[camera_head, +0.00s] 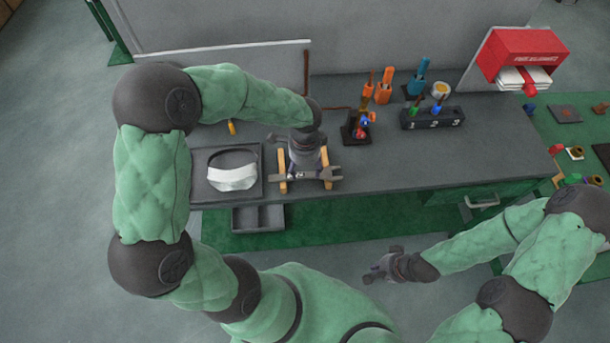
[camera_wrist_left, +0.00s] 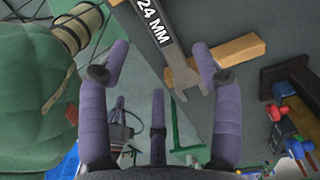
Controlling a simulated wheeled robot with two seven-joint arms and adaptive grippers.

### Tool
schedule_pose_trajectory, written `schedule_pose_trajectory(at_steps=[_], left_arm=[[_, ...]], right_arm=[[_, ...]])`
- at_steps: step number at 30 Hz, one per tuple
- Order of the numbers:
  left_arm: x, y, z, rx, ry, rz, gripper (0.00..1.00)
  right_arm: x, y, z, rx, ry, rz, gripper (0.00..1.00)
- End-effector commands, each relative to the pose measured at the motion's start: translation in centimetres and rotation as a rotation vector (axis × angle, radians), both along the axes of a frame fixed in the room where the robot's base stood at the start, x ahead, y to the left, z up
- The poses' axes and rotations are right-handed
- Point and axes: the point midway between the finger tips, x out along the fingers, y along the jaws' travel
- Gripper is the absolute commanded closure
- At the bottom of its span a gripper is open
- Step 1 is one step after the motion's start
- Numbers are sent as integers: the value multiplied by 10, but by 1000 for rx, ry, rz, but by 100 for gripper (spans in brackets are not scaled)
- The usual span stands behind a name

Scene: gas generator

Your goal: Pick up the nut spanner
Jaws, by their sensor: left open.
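The nut spanner (camera_head: 330,176) is a grey open-ended spanner lying on two wooden rests (camera_head: 283,184) on the grey bench. In the left wrist view, the spanner (camera_wrist_left: 153,24) is marked "24 MM", and its open jaw is by the right fingertip. My left gripper (camera_head: 303,167) is over the spanner's middle and hides part of it. In the left wrist view, my left gripper (camera_wrist_left: 163,62) is open, with its purple fingers spread on either side of the spanner; I cannot tell whether they touch it. My right gripper (camera_head: 380,270) hangs empty-looking in front of the bench.
A dark tray (camera_head: 200,185) with a white piece is left of the spanner. A small stand with red and blue parts (camera_head: 357,128) is to the right, before orange tools (camera_head: 384,88) and a numbered block (camera_head: 432,119). The bench's front edge is close.

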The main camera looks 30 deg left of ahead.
Motion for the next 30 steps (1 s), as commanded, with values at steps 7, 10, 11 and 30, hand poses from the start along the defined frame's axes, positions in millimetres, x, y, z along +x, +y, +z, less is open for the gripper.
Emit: schedule_pose_trajectory(at_steps=[7,10,11,30], left_arm=[[0,1,-37,-1,3,0,35],[1,1,-42,-1,2,0,35],[1,1,-42,-1,0,0,35],[1,1,-41,-1,-1,0,100]], right_arm=[[0,0,-11,0,0,0,100],[0,0,-12,0,0,0,100],[0,0,-12,0,0,0,100],[0,0,-11,0,0,0,100]])
